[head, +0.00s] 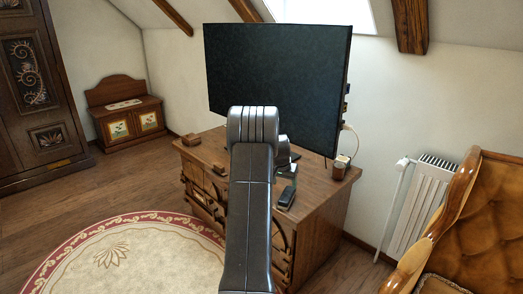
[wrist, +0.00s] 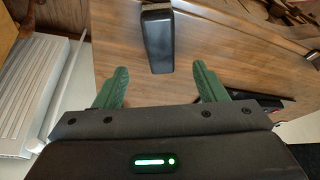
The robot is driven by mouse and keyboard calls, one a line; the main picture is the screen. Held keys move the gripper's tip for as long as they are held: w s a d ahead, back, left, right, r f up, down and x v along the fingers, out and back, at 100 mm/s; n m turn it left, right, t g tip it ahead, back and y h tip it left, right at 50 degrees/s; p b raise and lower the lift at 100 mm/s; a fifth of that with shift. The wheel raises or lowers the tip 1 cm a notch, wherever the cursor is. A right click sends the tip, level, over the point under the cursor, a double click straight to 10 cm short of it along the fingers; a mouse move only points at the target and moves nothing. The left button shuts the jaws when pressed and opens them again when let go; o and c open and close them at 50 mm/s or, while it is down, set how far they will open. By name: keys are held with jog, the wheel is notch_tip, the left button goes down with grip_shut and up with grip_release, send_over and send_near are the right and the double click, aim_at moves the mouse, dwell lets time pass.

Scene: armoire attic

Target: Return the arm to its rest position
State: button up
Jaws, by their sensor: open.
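My arm rises in the middle of the head view and reaches over the wooden dresser. My gripper (wrist: 163,88) shows in the wrist view with two green fingers spread wide apart. Nothing is between the fingers. Beyond them a black oblong object (wrist: 157,40) lies on the dresser top, apart from the fingers. In the head view a dark oblong object (head: 287,197) lies on the dresser top to the right of my arm. Most of my gripper is hidden behind my arm there.
A large black screen (head: 275,80) stands on the dresser (head: 318,205). A small wooden cup-like item (head: 340,168) is at its right edge. A white radiator (head: 420,205) and a tufted armchair (head: 480,230) stand at right. A round rug (head: 130,262) covers open floor at left.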

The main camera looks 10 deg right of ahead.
aim_at(286, 196)
jog(key=b+x, duration=0.1)
jog(key=x, duration=1)
jog(key=shift+f, duration=0.15)
jog(key=shift+r, duration=1.75)
jog(key=shift+f, duration=0.15)
